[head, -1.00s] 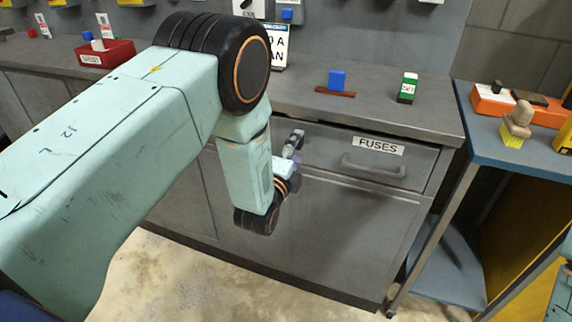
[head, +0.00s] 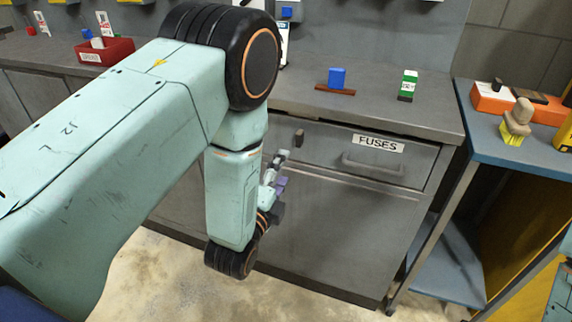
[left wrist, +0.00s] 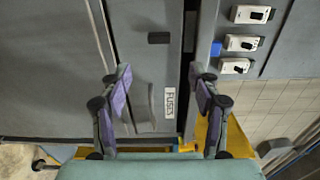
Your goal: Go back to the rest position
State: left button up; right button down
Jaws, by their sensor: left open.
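My left arm crosses the head view from the left, and its gripper (head: 280,170) hangs in front of the grey cabinet, partly hidden by my own wrist. In the left wrist view the left gripper (left wrist: 160,90) is open, its two purple-padded fingers wide apart with nothing between the tips. Beyond them are the FUSES drawer (head: 345,155) and its handle (left wrist: 143,108). The drawer appears slightly proud of the cabinet front, and the gripper is apart from its handle (head: 373,165). My right gripper is not in view.
On the worktop (head: 440,115) stand a blue block on a brown base (head: 336,78), a green and white box (head: 407,86) and a red bin (head: 105,50). A blue side table (head: 490,145) with several items stands at the right. Bare floor (head: 170,275) lies below the cabinet.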

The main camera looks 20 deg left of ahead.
pick_arm(q)
jog(key=s+a+f+n+g, duration=0.2)
jog(key=s+f+n+g, duration=0.8)
jog(key=s+f+n, duration=0.5)
jog(key=s+a+f+n+g, duration=0.1)
jog(key=s+f+n+g, duration=0.1)
jog(key=s, duration=0.8)
jog(key=s+f+n+g, duration=0.2)
jog(key=s+f+g, duration=0.2)
jog(key=s, duration=0.7)
jog(key=shift+a+g, duration=0.4)
jog(key=shift+g, duration=0.7)
